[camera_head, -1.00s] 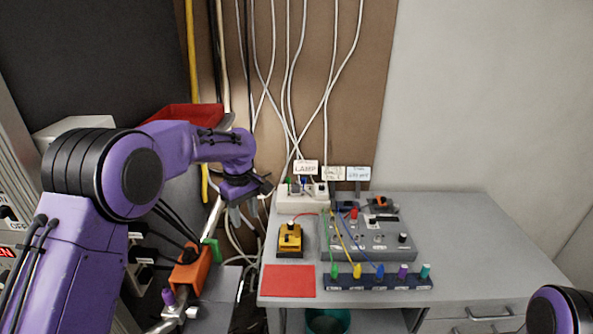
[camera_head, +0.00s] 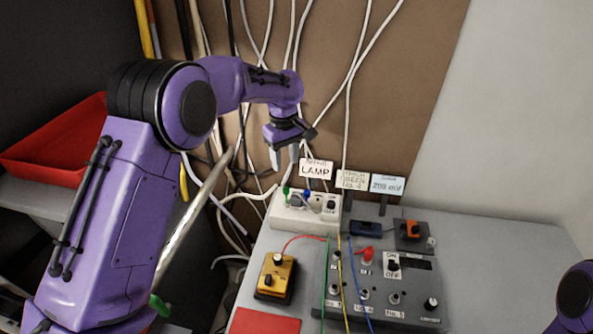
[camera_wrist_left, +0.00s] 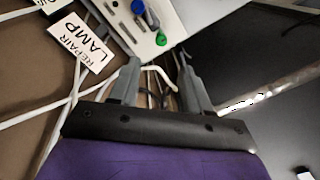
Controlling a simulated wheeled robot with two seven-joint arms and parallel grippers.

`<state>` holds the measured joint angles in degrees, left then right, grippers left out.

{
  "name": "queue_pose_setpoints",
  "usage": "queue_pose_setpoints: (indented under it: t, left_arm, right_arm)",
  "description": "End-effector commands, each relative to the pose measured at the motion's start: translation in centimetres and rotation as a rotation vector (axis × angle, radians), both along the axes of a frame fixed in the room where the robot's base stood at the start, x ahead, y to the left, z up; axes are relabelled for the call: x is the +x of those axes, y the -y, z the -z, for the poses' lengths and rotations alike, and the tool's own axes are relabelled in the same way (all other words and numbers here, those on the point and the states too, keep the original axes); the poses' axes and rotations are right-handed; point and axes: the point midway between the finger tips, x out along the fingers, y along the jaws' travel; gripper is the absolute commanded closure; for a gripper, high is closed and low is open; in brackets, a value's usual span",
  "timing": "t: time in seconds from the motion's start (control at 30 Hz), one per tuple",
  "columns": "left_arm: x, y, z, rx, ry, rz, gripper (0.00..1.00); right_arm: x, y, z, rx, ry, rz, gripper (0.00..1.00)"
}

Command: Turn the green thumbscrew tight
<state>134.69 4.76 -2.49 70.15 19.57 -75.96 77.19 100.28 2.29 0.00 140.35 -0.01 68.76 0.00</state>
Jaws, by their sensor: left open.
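A small green knob (camera_head: 286,191), apparently the thumbscrew, stands at the left end of the white box (camera_head: 276,216), beside a blue knob (camera_head: 306,194). The green knob also shows at the top of the left wrist view (camera_wrist_left: 138,7), with the blue knob (camera_wrist_left: 150,18) close by. My left gripper (camera_head: 284,164) is open and empty, above and behind the white box, apart from the green knob. In the left wrist view its two grey fingers (camera_wrist_left: 158,62) point toward the box with a gap between them. My right gripper is out of view.
A sign reading LAMP (camera_head: 316,169) stands close right of the left gripper. White cables (camera_head: 292,80) hang behind it. A yellow device (camera_head: 276,277) and a grey panel (camera_head: 380,290) with wires sit on the table. A red tray (camera_head: 58,140) is at left.

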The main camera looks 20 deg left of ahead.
Motion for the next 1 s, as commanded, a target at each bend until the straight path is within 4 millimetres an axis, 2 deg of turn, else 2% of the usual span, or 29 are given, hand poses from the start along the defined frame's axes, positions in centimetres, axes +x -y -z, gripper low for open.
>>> queue_pose_setpoints:
  t: [0.17, 0.4, 0.6, 0.7, 0.93, 1.0]
  left_arm:
    - [0.0, 0.1, 1.4, -0.001, -0.003, 0.001, 0.53]
    - [-0.2, -0.1, 6.7, -0.001, -0.004, -0.003, 0.53]
    - [-0.2, -0.2, 9.8, 0.0, 0.0, -0.004, 0.53]
    - [-0.2, -0.2, 10.4, 0.0, 0.0, -0.003, 0.53]
    - [-0.2, -0.2, 10.5, 0.0, 0.001, -0.003, 0.53]
    - [-0.2, -0.2, 10.5, 0.0, 0.001, -0.003, 0.75]
  right_arm:
    - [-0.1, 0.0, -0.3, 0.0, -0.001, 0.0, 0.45]
    - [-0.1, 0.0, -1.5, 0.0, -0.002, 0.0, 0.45]
    - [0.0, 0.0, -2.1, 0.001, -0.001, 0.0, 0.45]
    - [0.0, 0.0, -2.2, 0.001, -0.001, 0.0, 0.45]
    - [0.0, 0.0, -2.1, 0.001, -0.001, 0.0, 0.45]
    - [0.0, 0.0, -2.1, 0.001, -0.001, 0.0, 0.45]
